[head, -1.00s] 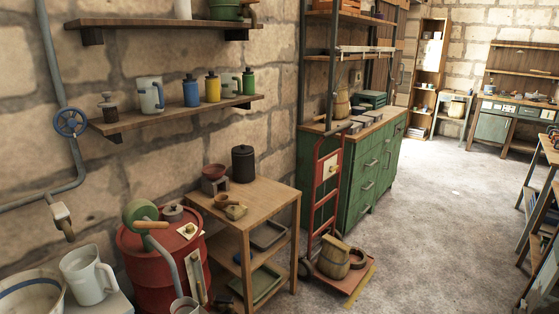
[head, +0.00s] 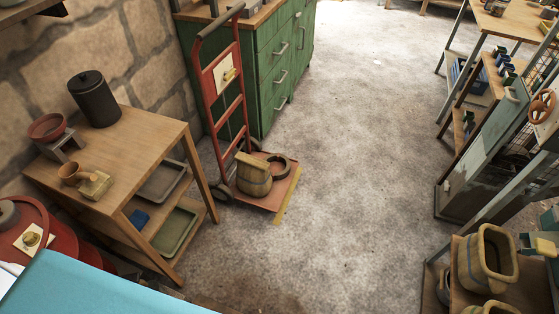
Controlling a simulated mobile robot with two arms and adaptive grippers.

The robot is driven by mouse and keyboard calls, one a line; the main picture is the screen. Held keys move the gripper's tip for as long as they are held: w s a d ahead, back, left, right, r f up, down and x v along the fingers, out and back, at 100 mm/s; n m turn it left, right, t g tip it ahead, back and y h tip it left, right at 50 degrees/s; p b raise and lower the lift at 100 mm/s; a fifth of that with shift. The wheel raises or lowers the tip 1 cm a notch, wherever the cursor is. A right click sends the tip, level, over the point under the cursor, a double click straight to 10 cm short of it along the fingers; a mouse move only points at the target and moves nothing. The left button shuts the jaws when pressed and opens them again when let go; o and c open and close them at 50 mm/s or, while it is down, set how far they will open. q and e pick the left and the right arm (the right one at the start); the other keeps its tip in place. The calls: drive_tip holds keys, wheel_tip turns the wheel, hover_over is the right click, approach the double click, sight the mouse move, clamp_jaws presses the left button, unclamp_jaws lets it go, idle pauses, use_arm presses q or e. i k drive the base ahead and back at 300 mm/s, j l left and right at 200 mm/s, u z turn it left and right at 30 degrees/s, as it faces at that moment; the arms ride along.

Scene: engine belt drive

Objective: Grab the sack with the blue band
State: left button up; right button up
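A tan sack-like container (head: 254,178) stands on the red plate of a hand truck (head: 283,190), in the middle of the head view. A dark band runs around it; I cannot tell whether it is blue. Two more tan containers show at the lower right: an open one with greyish bands (head: 487,262) on a brown shelf, and another (head: 490,308) cut off by the bottom edge. I cannot make out a clearly blue band on any of them.
A dark ring (head: 279,164) lies beside the container on the hand truck. A wooden side table (head: 150,150) and a red drum (head: 62,240) stand left, a green cabinet (head: 272,75) behind. Shelving (head: 470,150) lines the right. The grey floor (head: 350,150) between is clear.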

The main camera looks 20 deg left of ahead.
sight(253, 178)
drive_tip(key=i+l+u, duration=0.1)
drive_tip(key=i+u, duration=0.15)
drive_tip(key=i, duration=0.15)
drive_tip(key=i+l+u, duration=0.2)
drive_tip(key=i, duration=0.2)
drive_tip(key=i+l+u, duration=0.25)
drive_tip(key=i, duration=0.15)
